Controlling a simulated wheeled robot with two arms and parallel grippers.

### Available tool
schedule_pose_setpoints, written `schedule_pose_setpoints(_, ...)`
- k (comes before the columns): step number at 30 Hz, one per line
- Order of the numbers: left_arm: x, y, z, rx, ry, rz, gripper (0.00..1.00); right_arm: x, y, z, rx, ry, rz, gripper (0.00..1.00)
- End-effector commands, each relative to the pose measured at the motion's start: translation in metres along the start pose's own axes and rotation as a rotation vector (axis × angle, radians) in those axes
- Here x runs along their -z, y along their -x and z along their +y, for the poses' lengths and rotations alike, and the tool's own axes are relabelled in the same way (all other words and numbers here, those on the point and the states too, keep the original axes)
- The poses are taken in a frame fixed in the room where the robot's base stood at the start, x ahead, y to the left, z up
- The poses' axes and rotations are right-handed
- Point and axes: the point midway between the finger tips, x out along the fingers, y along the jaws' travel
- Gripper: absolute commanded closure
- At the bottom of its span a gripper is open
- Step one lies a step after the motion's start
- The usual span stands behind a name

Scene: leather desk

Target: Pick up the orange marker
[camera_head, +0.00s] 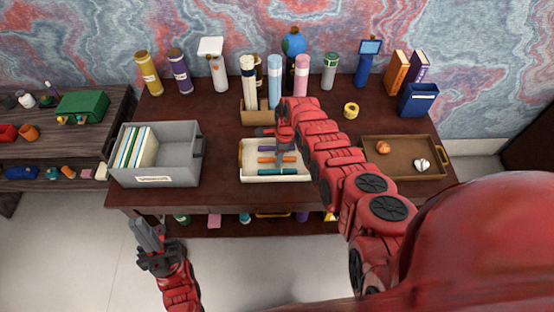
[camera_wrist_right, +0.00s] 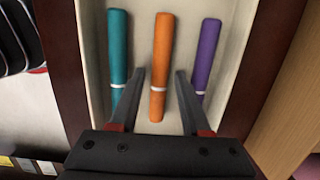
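The orange marker (camera_wrist_right: 160,62) lies in a cream tray (camera_head: 258,173) on the desk, between a teal marker (camera_wrist_right: 118,50) and a purple marker (camera_wrist_right: 206,52). In the head view the orange marker (camera_head: 268,159) is partly hidden by my right arm. My right gripper (camera_wrist_right: 158,80) is open above the tray, and in the wrist view its fingers appear on either side of the orange marker's near end. I cannot tell how high above the marker the fingers are. My left gripper (camera_head: 143,232) is empty, in front of the desk at the left; its finger gap is too small to judge.
A grey bin (camera_head: 180,172) with folders stands left of the tray. A brown tray (camera_head: 400,148) with small items is at the right. Cylinders and books line the back of the dark desk (camera_head: 222,192). A lower shelf (camera_head: 200,228) holds small items.

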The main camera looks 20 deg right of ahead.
Motion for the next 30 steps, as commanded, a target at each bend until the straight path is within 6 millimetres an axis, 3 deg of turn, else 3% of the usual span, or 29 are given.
schedule_pose_setpoints(1,0.0,0.0,0.0,0.0,0.0,0.0,1.0,0.0,0.0,0.0,0.0,0.0,0.0,0.64)
schedule_pose_setpoints(7,0.0,0.0,0.0,0.0,0.0,0.0,1.0,0.0,0.0,0.0,0.0,0.0,0.0,1.0)
schedule_pose_setpoints(22,0.0,0.0,0.0,0.0,0.0,0.0,1.0,-0.001,0.002,0.0,0.001,0.001,0.0,1.0)
schedule_pose_setpoints(30,0.001,-0.003,0.0,0.0,0.0,0.0,1.0,-0.003,0.012,-0.001,0.002,0.002,-0.002,1.0)
